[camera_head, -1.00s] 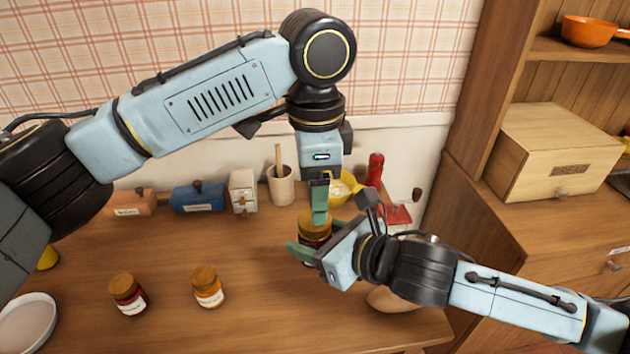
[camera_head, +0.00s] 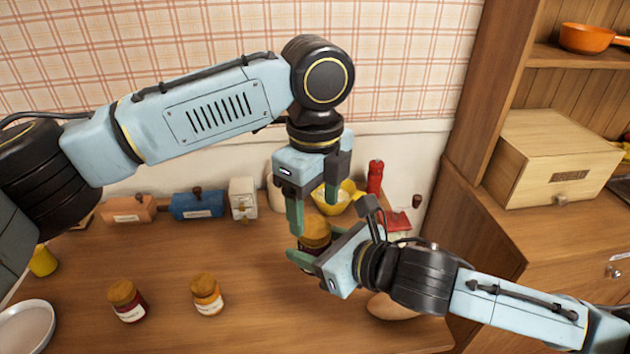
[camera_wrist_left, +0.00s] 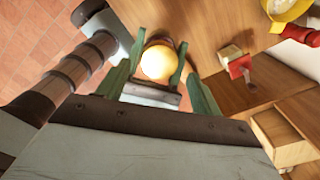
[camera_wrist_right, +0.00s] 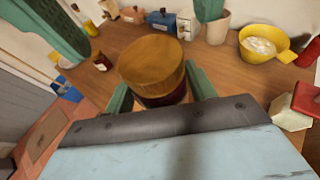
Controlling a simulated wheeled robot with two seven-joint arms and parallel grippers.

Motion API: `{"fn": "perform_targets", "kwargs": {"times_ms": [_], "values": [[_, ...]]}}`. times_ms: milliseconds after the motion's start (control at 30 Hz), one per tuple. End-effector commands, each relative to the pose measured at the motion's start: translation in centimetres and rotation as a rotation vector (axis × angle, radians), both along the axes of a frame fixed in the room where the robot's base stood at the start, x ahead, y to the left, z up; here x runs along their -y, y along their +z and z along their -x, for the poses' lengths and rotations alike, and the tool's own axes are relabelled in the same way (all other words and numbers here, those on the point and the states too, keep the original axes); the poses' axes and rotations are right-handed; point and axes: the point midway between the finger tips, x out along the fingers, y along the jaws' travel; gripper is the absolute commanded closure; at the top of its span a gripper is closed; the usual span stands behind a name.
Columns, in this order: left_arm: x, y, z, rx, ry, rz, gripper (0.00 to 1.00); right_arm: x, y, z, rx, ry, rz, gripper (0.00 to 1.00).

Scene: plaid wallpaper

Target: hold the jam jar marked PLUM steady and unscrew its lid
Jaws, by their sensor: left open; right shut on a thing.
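A jar with a dark red body and a wooden-looking lid (camera_head: 314,228) stands between my two grippers; its label is hidden, so I cannot read PLUM. My right gripper (camera_head: 310,244) is shut around the jar's body from the right. In the right wrist view the lid (camera_wrist_right: 152,62) sits on top of the dark body (camera_wrist_right: 160,97). My left gripper (camera_head: 315,213) is open and points down over the jar, its fingers apart on either side of the lid. In the left wrist view the round lid (camera_wrist_left: 158,62) shows between the open fingers.
A red jar (camera_head: 127,302) and an orange jar (camera_head: 207,296) stand to the left on the wooden counter. Behind are an orange box (camera_head: 130,210), a blue box (camera_head: 197,205), a white box (camera_head: 242,198) and a yellow bowl (camera_head: 345,197). A rounded tan item (camera_head: 390,306) lies near the right arm.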

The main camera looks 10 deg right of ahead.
Motion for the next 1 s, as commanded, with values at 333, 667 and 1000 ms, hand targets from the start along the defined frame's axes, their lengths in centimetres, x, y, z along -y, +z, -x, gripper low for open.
{"fn": "perform_targets", "kwargs": {"times_ms": [333, 667, 1000], "values": [[-0.1, -3.1, 0.0, 0.0, 0.002, 0.0, 0.34, 0.0, 0.1, 0.0, 0.003, 0.0, -0.001, 1.0], [0.0, -3.2, 0.0, 0.0, 0.003, 0.0, 0.45, 0.0, 0.1, 0.0, 0.002, 0.0, -0.001, 1.0], [0.0, -3.2, 0.0, 0.0, 0.007, 0.0, 0.8, 0.0, 0.1, 0.0, 0.003, 0.001, -0.002, 1.0]]}}
